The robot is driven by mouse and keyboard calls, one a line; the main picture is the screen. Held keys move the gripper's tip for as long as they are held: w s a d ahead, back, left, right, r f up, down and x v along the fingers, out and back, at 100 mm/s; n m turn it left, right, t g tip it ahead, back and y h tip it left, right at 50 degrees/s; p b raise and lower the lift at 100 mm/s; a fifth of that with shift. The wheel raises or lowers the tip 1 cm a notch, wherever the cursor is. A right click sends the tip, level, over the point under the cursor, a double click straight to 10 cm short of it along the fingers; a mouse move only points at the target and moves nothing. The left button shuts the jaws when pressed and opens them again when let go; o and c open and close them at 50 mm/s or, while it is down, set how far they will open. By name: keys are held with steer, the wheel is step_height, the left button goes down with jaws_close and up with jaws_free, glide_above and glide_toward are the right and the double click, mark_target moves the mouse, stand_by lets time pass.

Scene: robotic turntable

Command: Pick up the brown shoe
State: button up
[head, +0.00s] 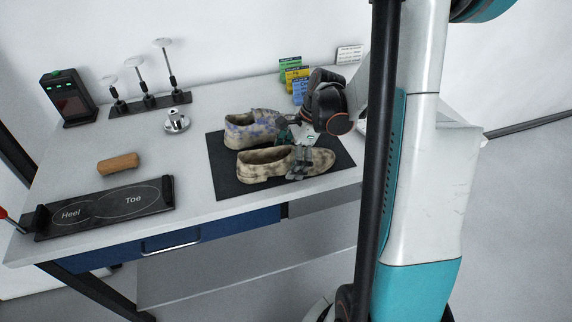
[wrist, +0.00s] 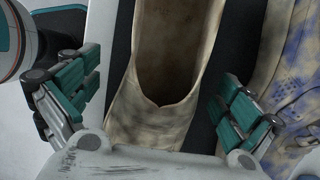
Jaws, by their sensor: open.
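The brown shoe (head: 262,166) lies on a black mat (head: 228,188) on the workbench, mottled tan and dark, with its opening to the left in the head view. A blue-spotted shoe (head: 243,130) lies just behind it. My gripper (head: 297,152) is above the brown shoe's right part. In the wrist view the brown shoe (wrist: 140,124) lies between the two teal fingers of my gripper (wrist: 158,98), which are spread apart on either side. The blue-spotted shoe (wrist: 290,95) is just right of the right finger. Whether the fingers touch the brown shoe I cannot tell.
A heel-and-toe plate (head: 105,207) and a brown cylinder (head: 118,163) are at the left of the bench. A metal knob (head: 176,121), a stand of rods (head: 150,101), a dark device (head: 68,98) and coloured boxes (head: 292,72) stand farther back.

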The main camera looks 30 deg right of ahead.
steer(key=c, duration=1.5)
steer(key=shift+o, duration=0.2)
steer(key=shift+s, duration=0.1)
steer(key=shift+r, duration=0.1)
